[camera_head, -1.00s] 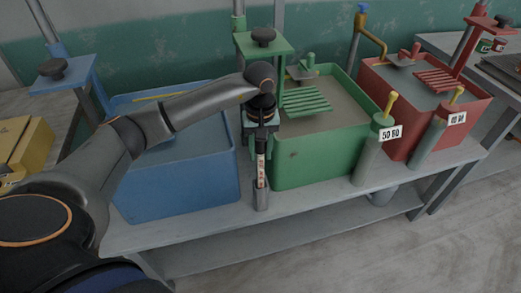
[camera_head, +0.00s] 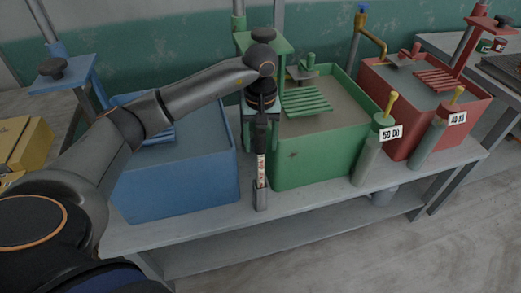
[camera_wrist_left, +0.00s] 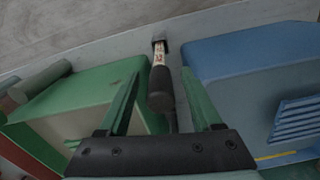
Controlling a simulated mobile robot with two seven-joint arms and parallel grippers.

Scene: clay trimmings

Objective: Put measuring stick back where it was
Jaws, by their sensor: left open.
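The measuring stick (camera_head: 261,169) has a dark handle and a white scale with red marks. It stands upright in a small grey holder (camera_head: 261,196) at the front edge of the table, between the blue and green tubs. In the left wrist view the stick (camera_wrist_left: 157,63) runs down into the holder (camera_wrist_left: 159,45). My left gripper (camera_head: 261,112) is above the stick. Its two green fingers are spread apart, one on each side of the dark handle (camera_wrist_left: 161,88), with a gap to it. My right gripper is not in view.
A blue tub (camera_head: 180,180) stands left of the stick and a green tub (camera_head: 305,160) close on its right. A red tub (camera_head: 395,120) is farther right.

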